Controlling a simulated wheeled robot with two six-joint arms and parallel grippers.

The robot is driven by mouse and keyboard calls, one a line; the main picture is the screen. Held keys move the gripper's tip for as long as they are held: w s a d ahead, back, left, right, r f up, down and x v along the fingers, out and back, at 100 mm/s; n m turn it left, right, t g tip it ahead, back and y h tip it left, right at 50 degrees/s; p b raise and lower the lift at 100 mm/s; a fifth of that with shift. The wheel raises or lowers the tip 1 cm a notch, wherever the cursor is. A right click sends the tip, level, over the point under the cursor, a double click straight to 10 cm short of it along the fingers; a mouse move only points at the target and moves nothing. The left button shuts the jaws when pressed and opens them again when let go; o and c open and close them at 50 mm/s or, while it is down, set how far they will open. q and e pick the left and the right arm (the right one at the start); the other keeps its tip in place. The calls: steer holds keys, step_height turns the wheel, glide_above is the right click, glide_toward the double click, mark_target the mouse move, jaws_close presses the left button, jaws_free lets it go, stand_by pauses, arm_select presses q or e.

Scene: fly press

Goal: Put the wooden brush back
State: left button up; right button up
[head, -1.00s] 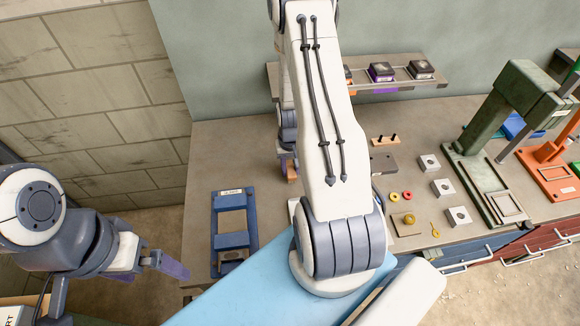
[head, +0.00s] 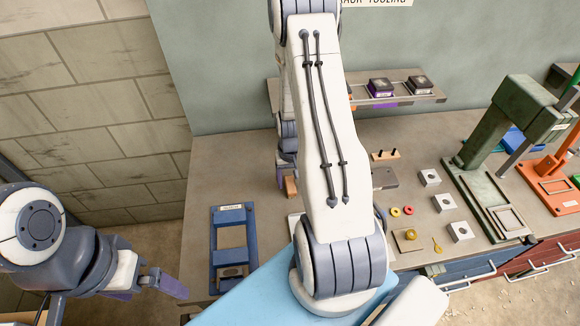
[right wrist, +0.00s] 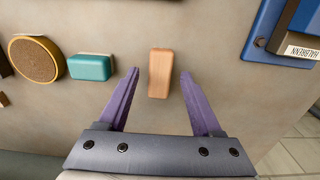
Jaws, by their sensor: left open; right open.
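The wooden brush, a plain light-brown block (right wrist: 160,73), lies on the grey bench top in the right wrist view. Its underside is hidden. A small part of it shows in the head view (head: 290,187), beside my right arm. My right gripper (right wrist: 159,73) is open and points down at the bench. The brush appears between its two purple fingertips, with a gap on each side. I cannot tell how far above the bench the tips are. My left gripper (head: 172,284) is open and empty at the lower left, off the bench's left edge.
A teal block (right wrist: 90,67) and a round brown-faced disc (right wrist: 37,59) lie left of the brush. A blue frame (head: 214,250) stands on the bench's left part. A shelf (head: 425,97) hangs at the back. A green press (head: 480,140) stands right.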

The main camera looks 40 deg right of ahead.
mark_target(291, 185)
step_height(291, 185, up, 10)
steer(key=b, duration=0.2)
steer(key=w+a+r+n, duration=0.1)
steer(key=a+r+n, duration=0.25)
steer(key=a, duration=0.65)
steer(key=s+a+r+n, duration=0.4)
steer(key=s+a, duration=0.4)
steer(key=a, duration=0.2)
steer(key=s+a+r+n+y, duration=0.1)
steer(key=s+a+r+n, duration=0.4)
steer(key=s+a, duration=0.4)
steer(key=shift+a+n, duration=0.55)
steer(key=shift+a, duration=0.45)
steer(key=shift+w+f, duration=0.1)
steer(key=shift+f, duration=0.05)
